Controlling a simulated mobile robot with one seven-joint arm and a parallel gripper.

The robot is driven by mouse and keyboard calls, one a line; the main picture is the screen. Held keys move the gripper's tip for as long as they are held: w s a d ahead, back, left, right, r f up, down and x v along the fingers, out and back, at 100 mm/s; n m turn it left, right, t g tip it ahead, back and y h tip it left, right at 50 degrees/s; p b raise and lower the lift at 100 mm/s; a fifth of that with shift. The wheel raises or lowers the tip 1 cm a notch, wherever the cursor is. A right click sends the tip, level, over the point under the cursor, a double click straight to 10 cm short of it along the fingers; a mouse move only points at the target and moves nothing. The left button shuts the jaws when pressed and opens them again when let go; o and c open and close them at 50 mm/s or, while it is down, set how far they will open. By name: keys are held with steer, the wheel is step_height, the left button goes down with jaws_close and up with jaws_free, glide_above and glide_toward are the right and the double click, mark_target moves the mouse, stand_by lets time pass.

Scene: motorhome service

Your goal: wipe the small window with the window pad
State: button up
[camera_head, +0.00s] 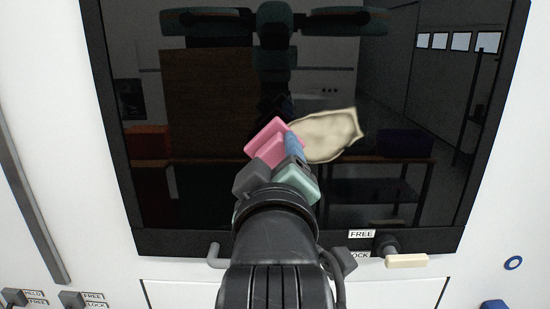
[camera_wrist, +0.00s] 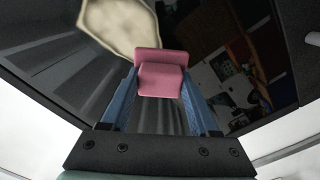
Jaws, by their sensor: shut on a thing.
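The small window (camera_head: 215,100) is a dark, glossy pane in a black frame, set in a white wall; it fills the middle of the head view. A beige, irregular patch of dirt (camera_head: 332,136) is on the glass, right of the pad; it also shows at the upper left of the wrist view (camera_wrist: 115,24). My gripper (camera_head: 286,151) is shut on the pink window pad (camera_head: 266,144). In the wrist view the pad (camera_wrist: 160,77) sits between the blue fingertips, close to the patch's lower right edge. I cannot tell whether the pad touches the glass.
A latch with a cream grip (camera_head: 406,261) and FREE and LOCK labels is below the window at right. A grey hook (camera_head: 216,257) is below it at left. Small grey knobs (camera_head: 72,299) are at lower left. Room furniture and my own body appear as reflections in the pane.

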mark_target(274, 132)
steer(key=shift+w, duration=1)
stand_by(0.3)
steer(key=shift+d, duration=7)
steer(key=shift+a+p, duration=0.4)
steer(key=shift+a, duration=6.65)
steer(key=shift+r+p, duration=1.15)
steer(key=shift+r, duration=0.15)
steer(key=shift+d+f, duration=0.1)
steer(key=shift+d, duration=3.6)
